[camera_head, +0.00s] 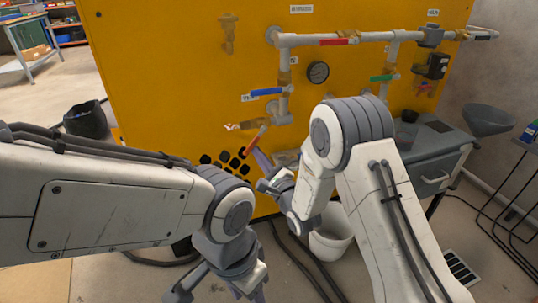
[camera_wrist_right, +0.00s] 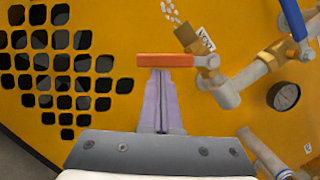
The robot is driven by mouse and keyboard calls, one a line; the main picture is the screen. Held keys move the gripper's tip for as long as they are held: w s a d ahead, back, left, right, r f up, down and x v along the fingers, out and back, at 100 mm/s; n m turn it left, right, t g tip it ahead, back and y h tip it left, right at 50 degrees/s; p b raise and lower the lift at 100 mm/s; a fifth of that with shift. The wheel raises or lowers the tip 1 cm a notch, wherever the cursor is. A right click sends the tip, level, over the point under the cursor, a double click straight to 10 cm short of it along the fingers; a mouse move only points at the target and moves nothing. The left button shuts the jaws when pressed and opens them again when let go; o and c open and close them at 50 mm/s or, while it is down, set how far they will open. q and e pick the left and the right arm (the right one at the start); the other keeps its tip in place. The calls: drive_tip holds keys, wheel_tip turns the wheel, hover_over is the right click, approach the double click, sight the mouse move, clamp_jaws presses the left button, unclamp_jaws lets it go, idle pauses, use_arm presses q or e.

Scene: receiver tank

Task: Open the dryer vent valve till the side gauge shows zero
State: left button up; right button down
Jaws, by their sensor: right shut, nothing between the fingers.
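An orange lever handle (camera_head: 255,139) sits on the brass and grey pipework low on the yellow panel. In the right wrist view the handle (camera_wrist_right: 165,60) lies level across the tips of my right gripper (camera_wrist_right: 161,76). The fingers are shut with nothing between them, close to or touching the handle; I cannot tell which. White flecks (camera_wrist_right: 172,11) come from the open brass outlet (camera_wrist_right: 187,35) beside a small label. The round gauge (camera_head: 318,72) is on the panel; its reading is too small to tell. My left gripper (camera_head: 220,285) is low, partly cut off by the frame.
Blue (camera_head: 267,92), red (camera_head: 338,41) and green (camera_head: 384,78) lever handles sit on nearby pipes. A white bucket (camera_head: 331,236) stands on the floor behind my right arm. Dark hoses (camera_head: 300,262) run on the floor. A grey bench (camera_head: 435,160) is at the right.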

drive_tip(key=shift+s+a+r, duration=0.2)
drive_tip(key=shift+a+r, duration=0.15)
drive_tip(key=shift+a, duration=0.15)
use_arm(q)
drive_tip(key=shift+d+r+p, duration=0.3)
drive_tip(key=shift+r+p, duration=0.35)
drive_tip(key=shift+r, duration=0.05)
use_arm(e)
drive_tip(key=shift+s+a+r, duration=0.25)
drive_tip(key=shift+a+r, duration=0.15)
drive_tip(key=shift+a, duration=0.35)
approach(249, 152)
wheel_tip(249, 152, down, 3)
use_arm(q)
drive_tip(key=shift+w+d+f, duration=0.1)
drive_tip(key=shift+d+f, duration=0.05)
drive_tip(key=shift+d, duration=0.15)
use_arm(e)
drive_tip(key=shift+s+d+r, duration=0.1)
drive_tip(key=shift+s+d, duration=0.6)
drive_tip(key=shift+d, duration=0.05)
idle(0.6)
